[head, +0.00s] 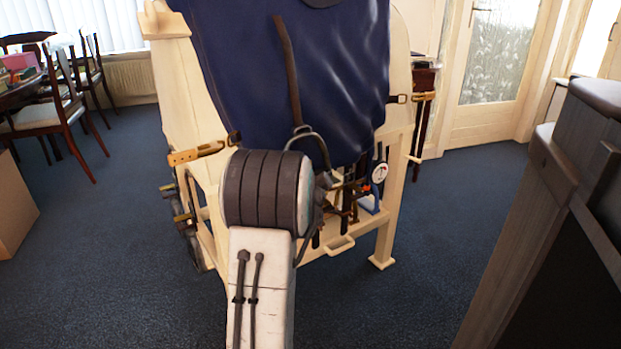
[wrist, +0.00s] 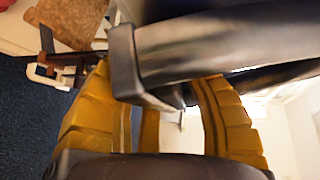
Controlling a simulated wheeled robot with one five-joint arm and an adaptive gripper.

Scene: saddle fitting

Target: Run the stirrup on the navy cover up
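The navy cover (head: 235,50) drapes over a pale wooden stand. A brown leather strap (head: 289,65) hangs down its front. The grey metal stirrup (head: 320,146) hangs at the strap's lower end, tilted to the right, its lower part partly hidden by my arm. In the head view my gripper is mostly hidden behind my arm's dark round joint, by the stirrup's lower side. In the wrist view my gripper's yellow fingers (wrist: 162,95) stand apart, and a dark metal bar (wrist: 220,45), apparently the stirrup, crosses over their tips. Their contact with it is hidden.
The wooden stand (head: 384,240) has side straps and a lower shelf with tools and a dial (head: 379,173). Dark furniture (head: 560,190) fills the right foreground. Chairs and a table (head: 25,95) stand at left. Blue carpet is open on both sides of the stand.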

